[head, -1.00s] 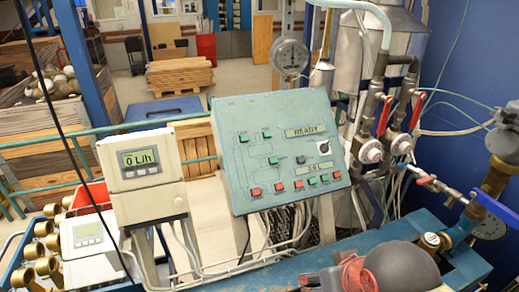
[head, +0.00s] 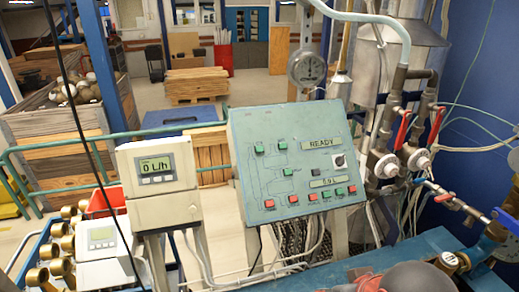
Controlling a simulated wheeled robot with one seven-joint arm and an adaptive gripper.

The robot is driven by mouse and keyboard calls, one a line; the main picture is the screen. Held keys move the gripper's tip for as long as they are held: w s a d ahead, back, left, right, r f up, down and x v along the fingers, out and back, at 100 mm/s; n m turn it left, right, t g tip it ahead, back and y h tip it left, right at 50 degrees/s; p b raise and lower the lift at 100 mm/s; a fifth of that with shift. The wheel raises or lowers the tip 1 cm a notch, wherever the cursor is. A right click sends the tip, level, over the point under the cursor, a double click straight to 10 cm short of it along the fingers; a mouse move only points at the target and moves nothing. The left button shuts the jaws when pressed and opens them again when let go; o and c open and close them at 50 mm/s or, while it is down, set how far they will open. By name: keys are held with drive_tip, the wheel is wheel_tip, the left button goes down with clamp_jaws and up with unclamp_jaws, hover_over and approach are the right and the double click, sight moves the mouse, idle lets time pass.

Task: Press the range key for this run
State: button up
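A sloped teal control panel (head: 240,125) stands in the middle of the head view. Its upper label reads READY (head: 323,143). A smaller display (head: 323,182) below shows a number in L, too small to read surely. Several red and green keys line its lower edge, with a red key (head: 269,203) at the left end. Green keys (head: 282,147) and a dark key (head: 315,171) sit higher, near a rotary knob (head: 339,160). Nothing touches the panel. I cannot tell which key is the range key. My gripper is not in view.
A white meter unit (head: 158,175) left of the panel reads 0 L/h. Red-handled valves (head: 403,130) and pipes stand right. A dark rounded object (head: 418,277) with red beside it is at the bottom edge. Brass fittings (head: 50,252) fill the lower left. Space before the panel looks clear.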

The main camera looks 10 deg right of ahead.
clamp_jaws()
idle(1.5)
